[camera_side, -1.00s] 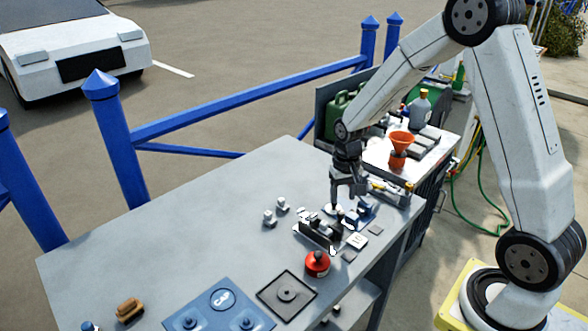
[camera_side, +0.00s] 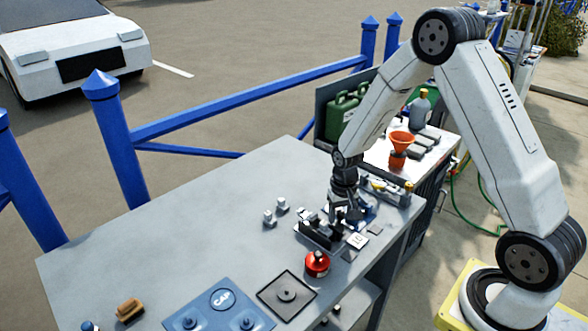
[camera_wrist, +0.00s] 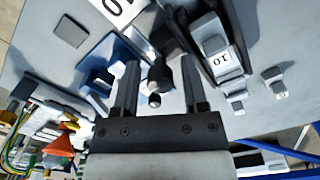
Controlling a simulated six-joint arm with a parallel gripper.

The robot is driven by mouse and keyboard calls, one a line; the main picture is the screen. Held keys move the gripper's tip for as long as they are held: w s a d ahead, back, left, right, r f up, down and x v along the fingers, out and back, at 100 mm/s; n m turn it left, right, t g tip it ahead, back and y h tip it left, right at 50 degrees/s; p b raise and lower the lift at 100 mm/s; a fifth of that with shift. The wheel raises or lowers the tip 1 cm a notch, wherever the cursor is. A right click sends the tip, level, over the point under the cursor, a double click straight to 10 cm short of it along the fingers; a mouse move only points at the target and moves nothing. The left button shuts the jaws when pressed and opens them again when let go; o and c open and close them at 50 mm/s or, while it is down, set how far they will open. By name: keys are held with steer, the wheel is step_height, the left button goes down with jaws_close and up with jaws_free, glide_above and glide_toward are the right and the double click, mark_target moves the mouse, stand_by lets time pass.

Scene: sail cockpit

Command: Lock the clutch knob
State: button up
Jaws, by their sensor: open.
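I see a gap on each side of the knob. I cannot tell for sure if this is the clutch knob. A blue part (camera_wrist: 98,72) lies left of the fingers.
A red round part (camera_side: 317,263) stands in front of the block. Two small grey fittings (camera_side: 275,213) stand left of the block. The table's left half is mostly clear.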

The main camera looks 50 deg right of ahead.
jaws_close()
steer(key=shift+m, duration=2.2)
